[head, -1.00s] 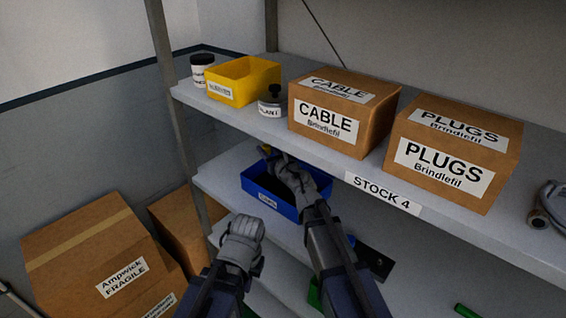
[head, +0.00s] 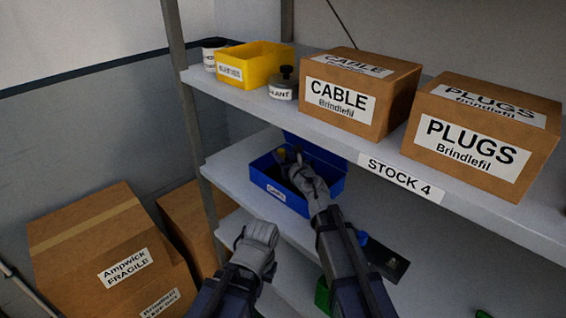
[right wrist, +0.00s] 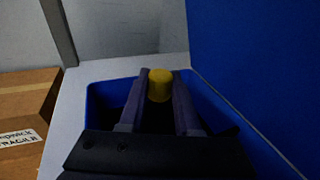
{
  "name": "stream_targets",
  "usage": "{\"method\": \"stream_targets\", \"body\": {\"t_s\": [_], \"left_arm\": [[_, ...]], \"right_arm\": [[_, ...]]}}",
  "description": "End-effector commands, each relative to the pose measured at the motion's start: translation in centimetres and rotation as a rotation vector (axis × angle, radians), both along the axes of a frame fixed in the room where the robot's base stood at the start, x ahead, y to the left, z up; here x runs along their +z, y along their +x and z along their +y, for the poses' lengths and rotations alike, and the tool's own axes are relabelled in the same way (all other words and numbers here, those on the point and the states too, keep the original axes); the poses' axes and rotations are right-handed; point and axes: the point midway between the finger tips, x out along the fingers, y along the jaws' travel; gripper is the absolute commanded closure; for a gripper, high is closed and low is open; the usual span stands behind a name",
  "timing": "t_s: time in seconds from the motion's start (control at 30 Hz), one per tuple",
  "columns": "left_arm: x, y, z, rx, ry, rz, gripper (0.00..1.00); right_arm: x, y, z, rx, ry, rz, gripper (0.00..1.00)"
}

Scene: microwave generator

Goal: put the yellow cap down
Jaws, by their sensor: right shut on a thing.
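The yellow cap (right wrist: 160,86) is held between the two fingers of my right gripper (right wrist: 160,98), which is shut on it. In the head view the cap (head: 281,152) shows small at the fingertips of my right gripper (head: 290,158), over the back left part of the blue bin (head: 295,199). The bin stands on the middle shelf, and its walls surround the fingers in the right wrist view. Its inside is dark and its contents cannot be made out. My left gripper (head: 262,236) is below and left of the right one, in front of the shelves; its fingers are not clear.
The upper shelf carries a yellow bin (head: 260,66), a dark-lidded jar (head: 284,84), a CABLE box (head: 390,95) and a PLUGS box (head: 535,150). Its front edge overhangs the blue bin. Cardboard boxes (head: 80,220) stand at the left, beside the shelf post (head: 190,110).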

Motion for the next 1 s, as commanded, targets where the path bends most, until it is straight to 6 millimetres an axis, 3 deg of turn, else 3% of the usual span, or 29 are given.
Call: {"method": "stream_targets", "body": {"t_s": [0.03, 0.87, 0.9, 1.0], "left_arm": [[-1.0, 0.0, 0.0, 0.000, 0.000, 0.000, 1.00], [-2.0, 0.0, 0.0, 0.000, 0.000, 0.000, 1.00], [-2.0, 0.0, 0.0, 0.000, 0.000, 0.000, 1.00], [-2.0, 0.0, 0.0, 0.000, 0.000, 0.000, 1.00]], "right_arm": [[-1.0, 0.1, 0.1, 0.000, 0.000, 0.000, 1.00], [-2.0, 0.1, 0.2, 0.001, -0.001, 0.000, 1.00], [-2.0, 0.1, 0.2, 0.001, -0.001, 0.000, 0.65], [-2.0, 0.1, 0.2, 0.001, -0.001, 0.000, 0.54]]}}
